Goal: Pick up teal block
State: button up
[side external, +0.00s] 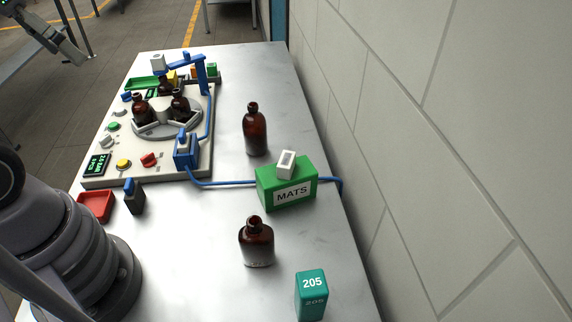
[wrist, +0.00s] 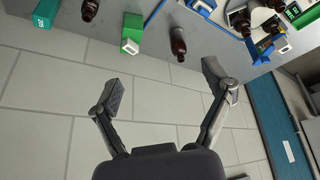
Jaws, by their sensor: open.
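The teal block (side external: 311,296), marked 205, stands upright on the steel table near its front right corner. In the side view my gripper (side external: 72,52) is at the top left, above and beyond the table's left edge, far from the block. Its fingertips are too small to judge there.
A brown bottle (side external: 257,243) stands left of and behind the block. A green MATS box (side external: 266,194) with a white piece on top and another bottle (side external: 255,133) stand farther back. A machine panel (side external: 100,181) fills the back left. The wall (side external: 440,150) borders the table's right.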

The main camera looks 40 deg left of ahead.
jog(key=w+d+f+n+g+h, duration=0.1)
jog(key=w+d+f+g+h, duration=0.15)
jog(key=d, duration=0.25)
jog(key=w+d+f+g+h, duration=0.1)
jog(key=w+d+g, duration=0.2)
jog(key=d+g, duration=0.15)
jog(key=n+g+h, duration=0.8)
jog(key=g+h, duration=0.1)
jog(key=g, duration=0.2)
send_over(315, 298)
jog(key=v, duration=0.3)
notch_tip(315, 298, down, 22)
jog(key=shift+r, duration=0.2)
notch_tip(315, 298, down, 7)
jog(key=shift+f, duration=0.1)
jog(key=x, duration=0.2)
jog(key=shift+s+d, duration=0.2)
jog(key=shift+s+d+r, duration=0.15)
jog(key=shift+d+r, duration=0.05)
jog(key=c, duration=1.2)
